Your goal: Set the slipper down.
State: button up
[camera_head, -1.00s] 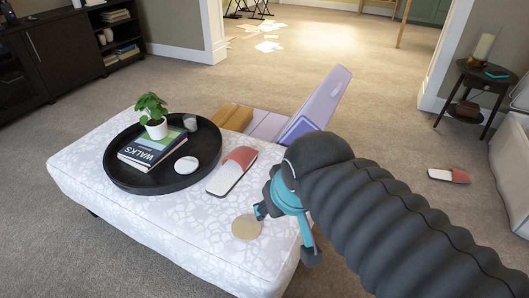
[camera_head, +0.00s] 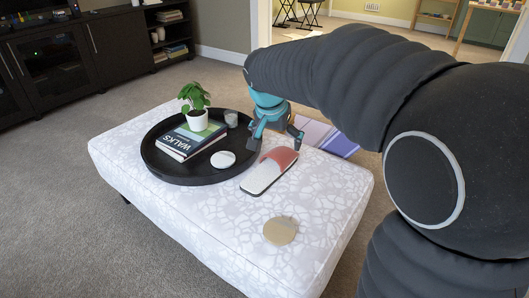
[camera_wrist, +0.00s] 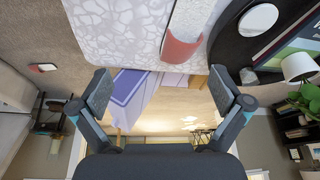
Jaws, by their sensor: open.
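A slipper (camera_head: 268,173) with a red band and a pale sole lies flat on the white patterned ottoman (camera_head: 215,222), just right of the black tray. In the wrist view the slipper (camera_wrist: 183,48) shows at the top, its red end toward my gripper. My gripper (camera_head: 278,138) is open and empty, over the ottoman's far side near the slipper's red end. In the wrist view the spread fingers of my gripper (camera_wrist: 168,95) have nothing between them. A second slipper (camera_wrist: 43,67) lies on the carpet at left in the wrist view.
The black tray (camera_head: 166,176) holds a potted plant (camera_head: 197,112), a book (camera_head: 190,140), a white round object (camera_head: 222,159) and a small glass (camera_head: 231,118). A tan disc (camera_head: 280,231) lies on the ottoman's front part. A purple item (camera_head: 330,138) is behind the ottoman.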

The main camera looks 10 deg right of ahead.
jog(key=m+h+b, duration=0.1)
jog(key=m+b, duration=0.1)
send_near(271, 167)
jog(key=x, duration=0.1)
jog(key=b+x, duration=0.1)
jog(key=x, duration=0.1)
jog(key=shift+w+a+f, duration=0.15)
jog(key=shift+f, duration=0.2)
jog(key=shift+b+x, duration=0.45)
jog(key=shift+x, duration=2.2)
jog(key=shift+r, duration=0.1)
jog(key=shift+c, duration=0.3)
jog(key=c, duration=0.9)
jog(key=shift+r, duration=0.1)
